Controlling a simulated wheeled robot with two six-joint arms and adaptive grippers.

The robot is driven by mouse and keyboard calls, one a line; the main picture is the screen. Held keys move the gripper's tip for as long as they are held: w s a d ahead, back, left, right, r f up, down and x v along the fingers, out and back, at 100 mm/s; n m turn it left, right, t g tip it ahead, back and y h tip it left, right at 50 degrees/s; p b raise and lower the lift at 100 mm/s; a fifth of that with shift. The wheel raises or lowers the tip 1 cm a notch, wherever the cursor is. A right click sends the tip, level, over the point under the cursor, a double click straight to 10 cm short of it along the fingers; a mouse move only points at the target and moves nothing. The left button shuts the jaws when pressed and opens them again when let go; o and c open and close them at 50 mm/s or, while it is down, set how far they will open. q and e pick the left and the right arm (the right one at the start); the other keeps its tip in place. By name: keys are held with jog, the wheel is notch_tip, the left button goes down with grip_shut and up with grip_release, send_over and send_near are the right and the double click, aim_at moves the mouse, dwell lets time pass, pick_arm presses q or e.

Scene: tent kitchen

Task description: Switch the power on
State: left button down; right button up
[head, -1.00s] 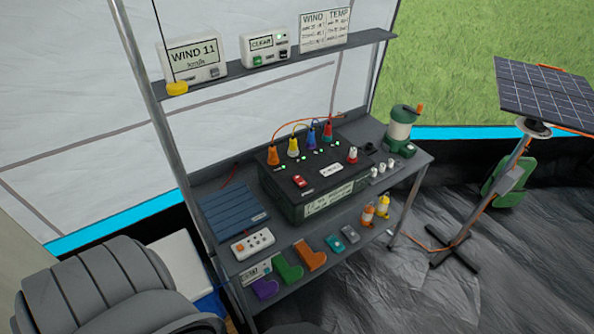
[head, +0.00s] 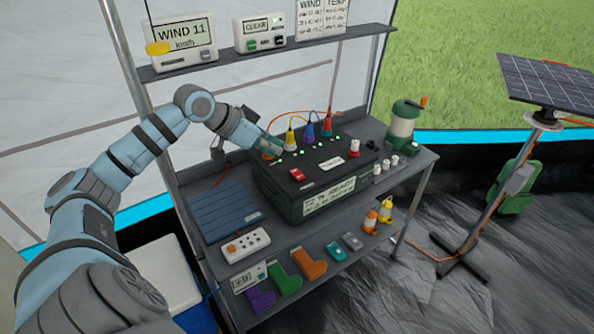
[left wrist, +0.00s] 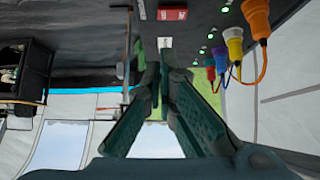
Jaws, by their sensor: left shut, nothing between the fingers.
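A black power box (head: 270,190) stands on the workbench top, and it also shows upside down in the wrist view. On its top is a red rocker switch (head: 297,174), which also shows in the left wrist view (left wrist: 172,14). I cannot tell which way the switch is tipped. My left gripper (head: 272,152) is shut and empty over the back left of the box top, behind the switch and apart from it. Its fingers (left wrist: 160,72) point at the box top in the wrist view. My right gripper is not in view.
Yellow (head: 290,140), blue (head: 310,133) and red (head: 327,125) plugs stand at the back of the box, close right of my gripper. A shelf (head: 250,55) runs above.

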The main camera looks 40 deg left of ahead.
pick_arm(q)
jog(key=shift+a+r, duration=0.15)
jog(key=shift+r, duration=0.55)
send_over(297, 178)
jog(key=f, duration=0.6)
jog(key=shift+s+f, duration=0.35)
jog(key=f, duration=0.4)
jog(key=shift+w, duration=0.25)
jog(key=shift+f, duration=0.3)
